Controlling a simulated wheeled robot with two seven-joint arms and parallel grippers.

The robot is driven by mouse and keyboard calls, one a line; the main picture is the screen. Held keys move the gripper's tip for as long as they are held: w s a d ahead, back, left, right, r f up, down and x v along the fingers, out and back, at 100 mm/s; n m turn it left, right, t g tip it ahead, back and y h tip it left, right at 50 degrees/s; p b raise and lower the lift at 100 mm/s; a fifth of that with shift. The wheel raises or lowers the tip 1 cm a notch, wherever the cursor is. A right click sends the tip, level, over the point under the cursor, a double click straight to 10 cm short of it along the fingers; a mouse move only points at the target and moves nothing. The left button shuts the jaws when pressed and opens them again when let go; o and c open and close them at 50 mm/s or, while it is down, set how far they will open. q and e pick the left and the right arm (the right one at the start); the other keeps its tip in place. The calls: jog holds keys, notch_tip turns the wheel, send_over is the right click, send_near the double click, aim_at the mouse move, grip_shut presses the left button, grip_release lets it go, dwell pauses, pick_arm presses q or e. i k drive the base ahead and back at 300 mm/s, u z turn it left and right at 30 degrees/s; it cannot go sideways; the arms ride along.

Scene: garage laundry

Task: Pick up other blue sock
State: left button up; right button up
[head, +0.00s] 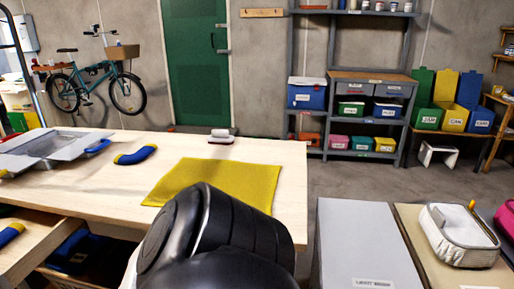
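A blue sock (136,155) with yellow ends lies bent on the wooden table, left of a yellow cloth. A second blue and yellow piece (10,234), perhaps a sock, lies at the left edge by the open drawer, cut off by the frame. A blue piece (97,146) also shows at the right edge of the grey tray; I cannot tell what it is. One of my black arm links fills the lower middle and hides part of the cloth and table. Neither gripper shows.
The yellow cloth (226,180) lies flat on the table (282,153). A grey tray (50,150) stands at left, and a small white object (221,137) at the back edge. An open drawer (40,240) juts out at lower left. A grey lid (365,240) and white pouch (458,236) are right.

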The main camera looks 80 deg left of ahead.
aim_at(147, 149)
jog(key=i, duration=0.4)
jog(key=u, duration=3.9)
